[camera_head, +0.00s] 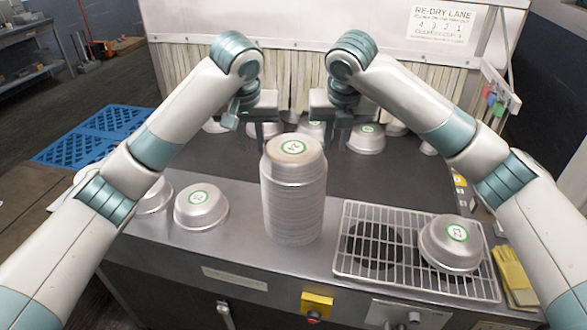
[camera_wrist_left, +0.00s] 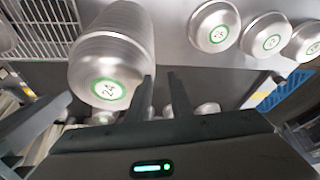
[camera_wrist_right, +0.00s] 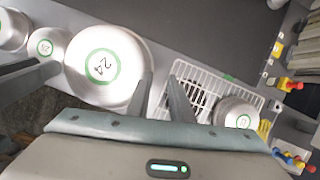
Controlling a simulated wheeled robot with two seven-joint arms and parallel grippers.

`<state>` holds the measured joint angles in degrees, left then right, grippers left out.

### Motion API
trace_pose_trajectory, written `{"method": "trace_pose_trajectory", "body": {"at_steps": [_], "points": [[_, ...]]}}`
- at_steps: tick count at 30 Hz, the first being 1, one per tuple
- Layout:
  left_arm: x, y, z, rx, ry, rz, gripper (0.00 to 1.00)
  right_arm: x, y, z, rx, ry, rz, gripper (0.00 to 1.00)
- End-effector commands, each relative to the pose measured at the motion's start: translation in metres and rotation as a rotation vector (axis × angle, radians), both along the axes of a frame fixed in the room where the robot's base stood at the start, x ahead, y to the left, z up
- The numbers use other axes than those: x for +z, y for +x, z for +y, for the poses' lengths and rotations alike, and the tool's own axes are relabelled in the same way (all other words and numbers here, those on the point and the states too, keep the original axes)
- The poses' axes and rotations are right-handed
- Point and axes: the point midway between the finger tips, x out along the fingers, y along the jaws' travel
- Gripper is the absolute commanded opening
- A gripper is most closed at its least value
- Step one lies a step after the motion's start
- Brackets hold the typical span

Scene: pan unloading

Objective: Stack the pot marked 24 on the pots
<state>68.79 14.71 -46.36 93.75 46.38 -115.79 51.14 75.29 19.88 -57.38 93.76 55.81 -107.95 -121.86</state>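The pot marked 24 (camera_head: 293,147) is a silver upside-down pot with a green-ringed label. It sits on top of the tall stack of nested pots (camera_head: 294,205) and looks level. It also shows in the left wrist view (camera_wrist_left: 103,88) and the right wrist view (camera_wrist_right: 102,66). My left gripper (camera_head: 263,132) is at the stack's far left, its fingers apart with nothing between them. My right gripper (camera_head: 332,136) is at the far right, also apart and empty. Whether either finger touches the pot, I cannot tell.
A wire rack (camera_head: 400,275) to the right holds one pot (camera_head: 450,244). Another pot (camera_head: 201,207) stands left of the stack, and several stand along the back by the strip curtain (camera_head: 290,70).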

Motion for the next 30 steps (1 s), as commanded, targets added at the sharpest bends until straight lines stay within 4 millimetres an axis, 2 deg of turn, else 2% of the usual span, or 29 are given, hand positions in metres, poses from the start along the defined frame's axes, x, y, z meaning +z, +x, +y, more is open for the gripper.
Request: {"method": "trace_pose_trajectory", "body": {"at_steps": [10, 16, 22, 30], "points": [[0.001, 0.0, 0.001, 0.002, 0.002, 0.0, 0.19, 0.0, 0.0, -0.001, -0.002, -0.002, 0.0, 0.19], [0.011, -0.003, 0.001, 0.001, 0.002, -0.003, 0.19, 0.0, 0.0, -0.001, -0.002, -0.002, 0.0, 0.19], [0.031, -0.01, 0.001, 0.001, 0.003, -0.004, 0.19, 0.0, 0.0, -0.001, -0.002, -0.002, 0.0, 0.19], [0.074, -0.026, 0.0, 0.0, 0.002, -0.005, 0.19, 0.0, 0.0, -0.001, -0.002, -0.002, 0.0, 0.19]]}}
